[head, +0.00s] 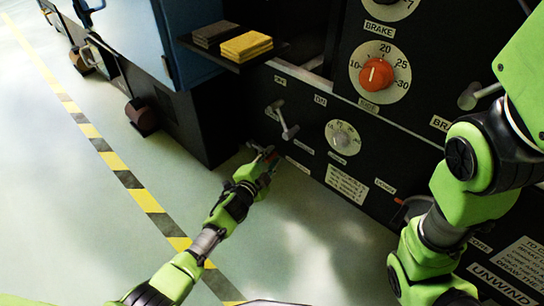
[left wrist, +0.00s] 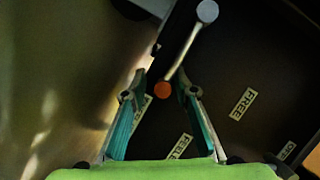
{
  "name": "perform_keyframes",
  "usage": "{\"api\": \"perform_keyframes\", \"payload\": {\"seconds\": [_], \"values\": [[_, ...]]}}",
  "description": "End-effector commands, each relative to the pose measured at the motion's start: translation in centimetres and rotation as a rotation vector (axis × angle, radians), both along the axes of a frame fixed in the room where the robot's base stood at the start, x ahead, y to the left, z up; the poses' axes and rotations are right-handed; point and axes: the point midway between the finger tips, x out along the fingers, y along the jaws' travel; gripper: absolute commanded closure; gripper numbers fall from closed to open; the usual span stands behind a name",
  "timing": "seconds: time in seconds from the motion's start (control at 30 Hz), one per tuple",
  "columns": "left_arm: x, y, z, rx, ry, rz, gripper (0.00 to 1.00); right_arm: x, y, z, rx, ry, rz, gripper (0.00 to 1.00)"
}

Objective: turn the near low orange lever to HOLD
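A small orange round part (left wrist: 163,90) shows between my left gripper's fingers in the left wrist view, at the lower end of a grey rod with a round grey end (left wrist: 207,11). I cannot tell whether the orange part and the rod are joined. My left gripper (left wrist: 163,84) is open, with its fingers on either side of the orange part and no clear contact. In the head view my left gripper (head: 268,158) is at the low front of the black panel, below a grey lever (head: 285,120). The fingers mostly hide the orange part there. My right gripper is out of view.
The black panel carries a white dial (head: 342,138) and, above it, a brake dial with a red-orange knob (head: 376,74). A shelf holds a yellow pad (head: 246,46) and a dark pad (head: 216,34). A FREE label (left wrist: 242,104) is on the panel. Open floor lies left.

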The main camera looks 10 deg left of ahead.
Motion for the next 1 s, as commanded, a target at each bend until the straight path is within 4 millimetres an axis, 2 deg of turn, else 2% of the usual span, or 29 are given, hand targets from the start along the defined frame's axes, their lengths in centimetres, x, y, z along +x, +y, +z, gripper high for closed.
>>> {"api": "perform_keyframes", "payload": {"seconds": [0.37, 0.57, 1.0], "values": [[0.0, 0.1, 0.1, 0.003, -0.003, -0.001, 0.70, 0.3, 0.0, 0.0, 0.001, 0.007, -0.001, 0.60], [-1.0, 0.5, 0.4, 0.005, -0.006, -0.001, 0.70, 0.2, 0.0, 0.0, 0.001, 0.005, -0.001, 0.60], [-7.5, 2.4, 1.6, 0.003, -0.001, -0.001, 0.70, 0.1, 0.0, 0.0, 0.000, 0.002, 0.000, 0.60]]}}
